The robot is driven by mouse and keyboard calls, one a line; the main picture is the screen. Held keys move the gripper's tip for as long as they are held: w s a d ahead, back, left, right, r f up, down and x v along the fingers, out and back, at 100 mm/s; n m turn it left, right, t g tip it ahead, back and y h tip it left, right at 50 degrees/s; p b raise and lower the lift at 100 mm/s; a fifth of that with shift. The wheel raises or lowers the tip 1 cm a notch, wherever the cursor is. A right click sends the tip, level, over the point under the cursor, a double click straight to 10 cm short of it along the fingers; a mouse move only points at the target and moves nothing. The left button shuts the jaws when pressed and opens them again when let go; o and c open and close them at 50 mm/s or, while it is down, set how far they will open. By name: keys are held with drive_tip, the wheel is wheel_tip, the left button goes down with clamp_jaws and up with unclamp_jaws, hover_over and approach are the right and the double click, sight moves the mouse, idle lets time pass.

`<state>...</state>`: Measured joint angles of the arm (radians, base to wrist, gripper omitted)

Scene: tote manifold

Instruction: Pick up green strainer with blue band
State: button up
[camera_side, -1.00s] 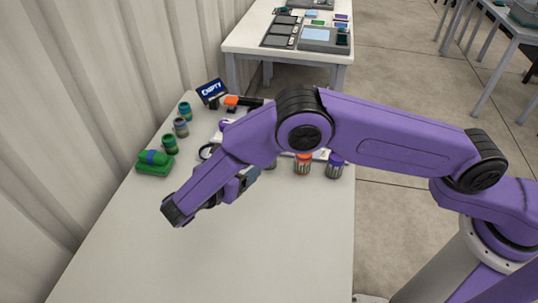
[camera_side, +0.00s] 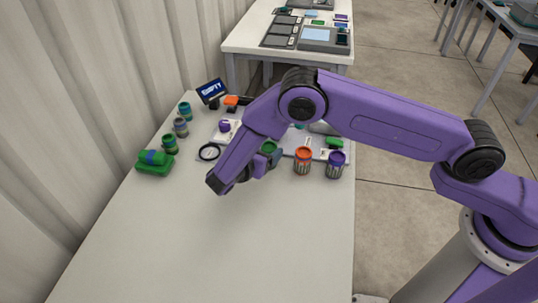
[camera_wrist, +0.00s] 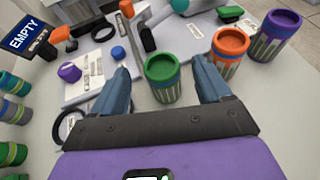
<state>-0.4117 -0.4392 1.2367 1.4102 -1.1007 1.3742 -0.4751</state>
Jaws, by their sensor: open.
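The green strainer with a blue band (camera_wrist: 163,80) stands upright in the wrist view, its open green top facing me and its lower body ribbed. In the side view the green strainer (camera_side: 268,147) shows only in part behind my gripper. My gripper (camera_wrist: 160,66) is open, with one blue finger on each side of the strainer in the wrist view. A gap shows between the strainer and each finger. I cannot tell how far down the fingertips reach beside it. An orange strainer (camera_wrist: 229,50) and a purple strainer (camera_wrist: 273,37) stand to its right.
A white manifold board (camera_side: 226,137) lies behind the strainers. An "EMPTY" sign (camera_side: 212,90) is at the back. The near table (camera_side: 200,240) is clear.

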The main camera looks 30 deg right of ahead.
sight(267, 148)
drive_tip(key=x, duration=0.4)
drive_tip(key=shift+d+f, duration=0.15)
drive_tip(key=shift+f, duration=0.25)
drive_tip(key=c, duration=1)
drive_tip(key=shift+c, duration=0.2)
drive_tip(key=shift+r, duration=0.1)
